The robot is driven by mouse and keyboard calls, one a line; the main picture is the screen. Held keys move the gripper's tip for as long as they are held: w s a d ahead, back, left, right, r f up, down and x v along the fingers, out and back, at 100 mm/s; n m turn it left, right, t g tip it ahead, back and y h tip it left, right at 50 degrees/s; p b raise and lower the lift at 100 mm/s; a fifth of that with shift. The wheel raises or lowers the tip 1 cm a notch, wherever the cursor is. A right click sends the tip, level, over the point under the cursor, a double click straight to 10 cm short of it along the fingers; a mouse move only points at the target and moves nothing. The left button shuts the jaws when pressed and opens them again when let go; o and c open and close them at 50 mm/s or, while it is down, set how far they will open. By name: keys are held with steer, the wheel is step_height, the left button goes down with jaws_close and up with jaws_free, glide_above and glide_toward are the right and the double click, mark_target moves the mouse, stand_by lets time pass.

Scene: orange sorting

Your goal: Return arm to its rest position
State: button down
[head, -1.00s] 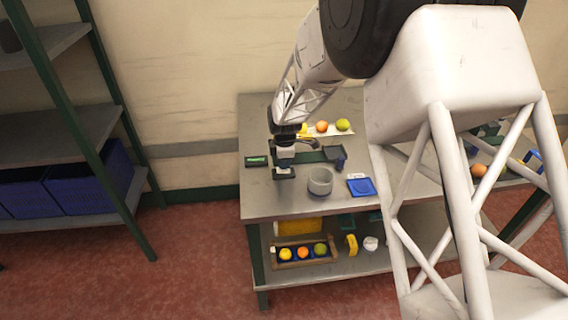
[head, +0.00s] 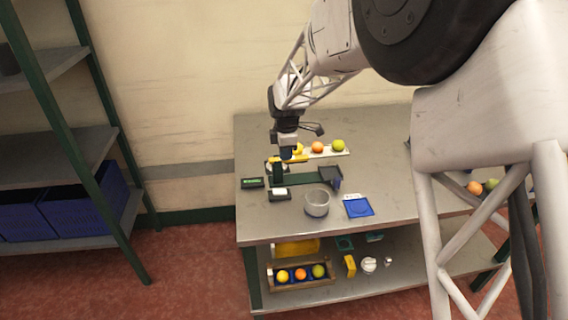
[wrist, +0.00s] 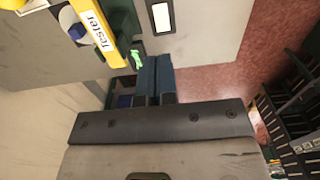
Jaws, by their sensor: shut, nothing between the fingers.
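My gripper (head: 287,156) hangs over the left part of the grey table (head: 400,185), above a yellow tester (head: 292,160). In the wrist view its two blue-grey fingers (wrist: 154,82) are together with nothing between them. The tester (wrist: 92,32) also shows in the wrist view, left of the fingers and apart from them. My arm reaches down from the upper right of the head view and hides part of the table.
On the table are a grey bowl (head: 317,203), a blue pad (head: 359,207), a small dark box with a white top (head: 280,194), and a strip of fruit (head: 318,149). A fruit crate (head: 300,284) is on the lower shelf. A shelf rack (head: 75,150) stands left.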

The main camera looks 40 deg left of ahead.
steer(key=shift+d+r, duration=0.1)
steer(key=shift+r, duration=0.35)
stand_by(0.4)
steer(key=s+d+r+m, duration=0.1)
steer(key=d+r+m, duration=0.35)
steer(key=d, duration=0.75)
steer(key=d+r+m+t, duration=0.1)
steer(key=d+r+m, duration=0.4)
steer(key=d, duration=0.8)
steer(key=s+d+r+m, duration=0.1)
steer(key=d+r+m, duration=0.35)
steer(key=d, duration=0.75)
steer(key=s+d+r+m, duration=0.25)
steer(key=s+d, duration=0.25)
steer(key=d, duration=0.3)
steer(key=s+d+r+m, duration=0.1)
steer(key=s+d+m, duration=0.2)
steer(key=s+d, duration=0.35)
steer(key=s+d+f+m+t, duration=0.1)
steer(key=s+d+f+m, duration=0.2)
steer(key=s+d+m, duration=0.4)
steer(key=s+d, duration=0.6)
steer(key=shift+s+d+f+m+t, duration=0.15)
steer(key=shift+s+d+m+t, duration=0.15)
steer(key=shift+m, duration=0.05)
